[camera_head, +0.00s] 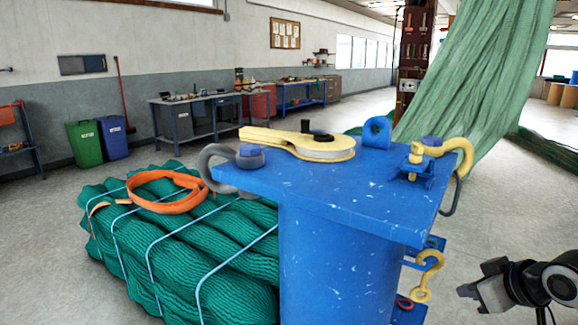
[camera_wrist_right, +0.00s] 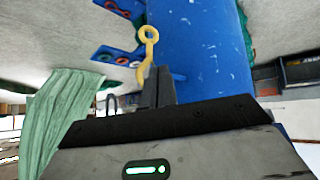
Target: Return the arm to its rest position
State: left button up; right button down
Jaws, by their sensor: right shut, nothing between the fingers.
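My right gripper (camera_head: 470,291) is at the lower right of the head view, to the right of the blue post and apart from it. In the right wrist view its fingers (camera_wrist_right: 158,84) are together with nothing between them. A yellow eye hook (camera_head: 427,276) hangs on the side of the blue post (camera_head: 335,265); it also shows just beyond the fingertips in the right wrist view (camera_wrist_right: 148,45). My left gripper is in neither view.
The blue top plate (camera_head: 310,185) carries a yellow block (camera_head: 300,143), a grey shackle (camera_head: 222,165) and a yellow shackle (camera_head: 455,150). A green net bundle (camera_head: 190,245) with an orange strap (camera_head: 165,190) lies left. A green net (camera_head: 480,75) hangs behind.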

jog(key=s+d+f+n+h, duration=0.2)
jog(key=s+f, duration=0.6)
jog(key=f, duration=0.6)
jog(key=s+a+f+n+y, duration=0.15)
jog(key=s+f+n, duration=0.35)
jog(key=s+f, duration=0.5)
jog(key=s+a+m, duration=0.2)
jog(key=a+m, duration=0.2)
jog(key=a, duration=0.5)
jog(key=s+a+m+t, duration=0.1)
jog(key=a+m, duration=0.4)
jog(key=a, duration=0.5)
jog(key=shift+s+r+y, duration=0.15)
jog(key=shift+s+y, duration=0.2)
jog(key=shift+y, duration=0.1)
